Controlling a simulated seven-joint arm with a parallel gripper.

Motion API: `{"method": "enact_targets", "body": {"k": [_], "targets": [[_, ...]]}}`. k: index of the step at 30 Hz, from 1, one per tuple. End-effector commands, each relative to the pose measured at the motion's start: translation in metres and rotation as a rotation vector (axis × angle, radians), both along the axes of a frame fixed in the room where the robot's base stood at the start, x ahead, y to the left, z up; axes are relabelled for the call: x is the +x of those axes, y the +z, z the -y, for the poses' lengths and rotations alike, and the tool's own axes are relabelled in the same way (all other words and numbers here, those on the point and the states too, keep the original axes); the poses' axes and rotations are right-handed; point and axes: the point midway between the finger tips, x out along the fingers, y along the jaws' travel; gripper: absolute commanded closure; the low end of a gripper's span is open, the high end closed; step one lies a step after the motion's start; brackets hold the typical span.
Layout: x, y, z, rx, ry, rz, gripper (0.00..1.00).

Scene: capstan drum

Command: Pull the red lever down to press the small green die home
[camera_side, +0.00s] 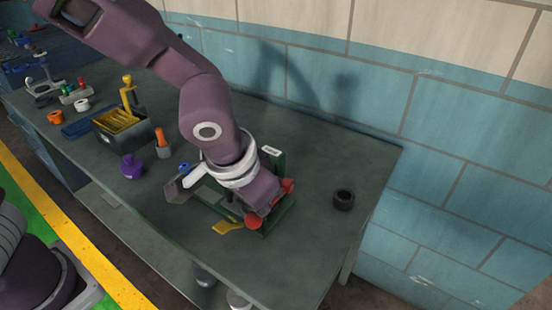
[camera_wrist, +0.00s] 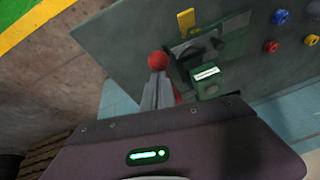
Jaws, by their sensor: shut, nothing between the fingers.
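The green press (camera_side: 278,165) stands on the bench, mostly hidden behind my arm in the side view. In the wrist view its green body (camera_wrist: 209,88) shows with a white label. A red ball knob (camera_side: 253,221) of the red lever is at my fingertips; in the wrist view the knob (camera_wrist: 158,61) sits at the end of my gripper (camera_wrist: 158,78). The fingers are together with nothing between them. They look close beside the knob; I cannot tell if they touch it. A second red part (camera_side: 288,185) shows on the press's right side. I cannot make out the small green die.
A yellow piece (camera_side: 228,225) lies at the press's front. A black ring (camera_side: 343,199) lies to the right. A purple knob (camera_side: 132,167), an orange-topped tool (camera_side: 162,143) and a bin of yellow parts (camera_side: 122,130) stand to the left. The bench's right end is mostly clear.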

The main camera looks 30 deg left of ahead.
Motion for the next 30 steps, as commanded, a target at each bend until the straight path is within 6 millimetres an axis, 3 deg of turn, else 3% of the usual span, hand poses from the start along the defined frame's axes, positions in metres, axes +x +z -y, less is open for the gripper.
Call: {"method": "enact_targets", "body": {"k": [15,30], "targets": [[-0.011,-0.032,-0.001,0.005,0.001,-0.005,1.00],[-0.011,-0.038,-0.004,0.009,0.007,-0.008,1.00]]}}
